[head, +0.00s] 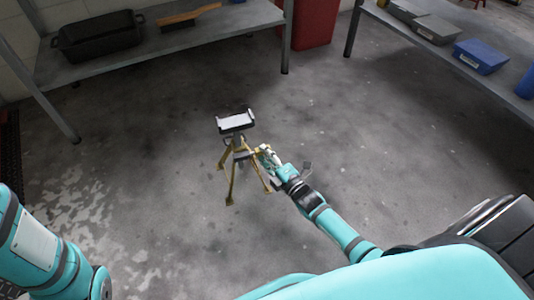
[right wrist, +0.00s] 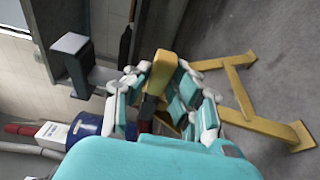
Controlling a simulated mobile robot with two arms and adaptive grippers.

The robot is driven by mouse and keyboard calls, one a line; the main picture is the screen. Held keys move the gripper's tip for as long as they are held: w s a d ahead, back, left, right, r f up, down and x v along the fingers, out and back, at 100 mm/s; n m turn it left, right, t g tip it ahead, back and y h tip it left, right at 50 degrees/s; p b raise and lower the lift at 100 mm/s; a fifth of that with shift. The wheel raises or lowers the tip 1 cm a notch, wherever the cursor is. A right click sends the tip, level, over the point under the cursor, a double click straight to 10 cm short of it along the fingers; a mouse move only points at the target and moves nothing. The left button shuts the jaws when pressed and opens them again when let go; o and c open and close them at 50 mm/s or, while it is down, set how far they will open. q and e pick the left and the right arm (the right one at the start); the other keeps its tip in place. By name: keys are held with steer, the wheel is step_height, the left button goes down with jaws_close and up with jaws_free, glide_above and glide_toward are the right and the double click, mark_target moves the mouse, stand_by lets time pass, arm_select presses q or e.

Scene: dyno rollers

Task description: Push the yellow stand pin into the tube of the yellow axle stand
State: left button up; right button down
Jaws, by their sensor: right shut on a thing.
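The yellow axle stand (head: 234,165) stands upright on the floor in the middle of the head view, with splayed yellow legs and a dark, light-topped cradle (head: 236,121). In the right wrist view its yellow legs (right wrist: 238,92) show at right and its dark cradle at upper left (right wrist: 72,46). My right gripper (head: 266,153) is at the stand's right side. It is shut on a yellow piece, seemingly the yellow stand pin (right wrist: 162,72), between its fingers (right wrist: 160,90). The pin's far end and the tube opening are hidden. My left gripper is out of view.
A metal shelf with a black crate (head: 98,36) and a brush (head: 190,15) stands at back left. A red bin (head: 314,22) is behind. A right shelf holds a blue box (head: 481,57). Floor around the stand is clear.

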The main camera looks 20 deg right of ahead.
steer(key=shift+a, duration=0.2)
steer(key=shift+a, duration=0.15)
steer(key=c, duration=1.1)
jaws_free()
